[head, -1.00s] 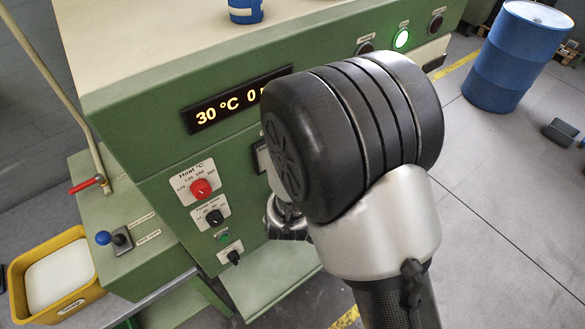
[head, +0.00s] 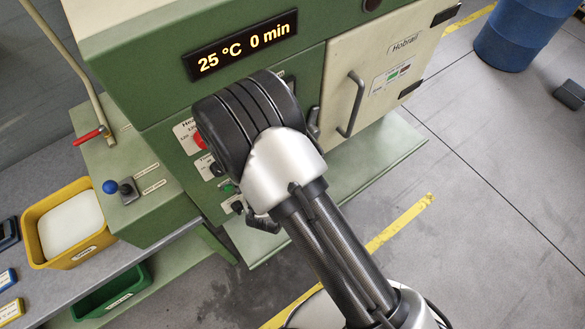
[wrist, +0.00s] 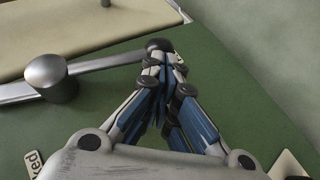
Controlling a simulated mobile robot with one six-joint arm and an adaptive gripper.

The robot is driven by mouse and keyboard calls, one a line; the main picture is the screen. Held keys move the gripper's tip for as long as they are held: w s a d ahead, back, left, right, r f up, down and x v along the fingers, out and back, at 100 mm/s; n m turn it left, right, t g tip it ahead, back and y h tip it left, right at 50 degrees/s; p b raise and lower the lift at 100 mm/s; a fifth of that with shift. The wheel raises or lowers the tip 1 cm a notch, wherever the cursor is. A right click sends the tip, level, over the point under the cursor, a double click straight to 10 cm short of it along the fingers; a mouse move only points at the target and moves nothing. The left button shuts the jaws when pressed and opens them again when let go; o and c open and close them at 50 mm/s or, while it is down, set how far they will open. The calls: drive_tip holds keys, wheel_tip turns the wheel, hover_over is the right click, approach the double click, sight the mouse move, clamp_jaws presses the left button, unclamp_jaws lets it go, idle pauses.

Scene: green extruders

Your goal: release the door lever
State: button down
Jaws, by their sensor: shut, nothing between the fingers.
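The door lever (wrist: 105,68) shows in the wrist view as a silver bar with a round hub (wrist: 50,76) at the left and a dark knob (wrist: 160,45) at its right end. My gripper (wrist: 165,62) is shut and empty, its fingertips at or close to the knob; I cannot tell whether they touch. The cream door (head: 385,75) is closed in the head view, with a grey handle (head: 352,105). My arm hides my fingers and much of the panel left of the door there.
The green machine carries a display (head: 243,44) reading 25 °C 0 min, and a red knob (head: 199,141) partly behind my arm. A yellow bin (head: 70,261) stands at the left. A blue drum (head: 520,35) stands at the right; the floor before the door is clear.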

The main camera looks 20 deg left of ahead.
drive_tip(key=shift+w+d+f, duration=0.15)
drive_tip(key=shift+w+f, duration=0.05)
drive_tip(key=shift+w, duration=0.05)
idle(0.6)
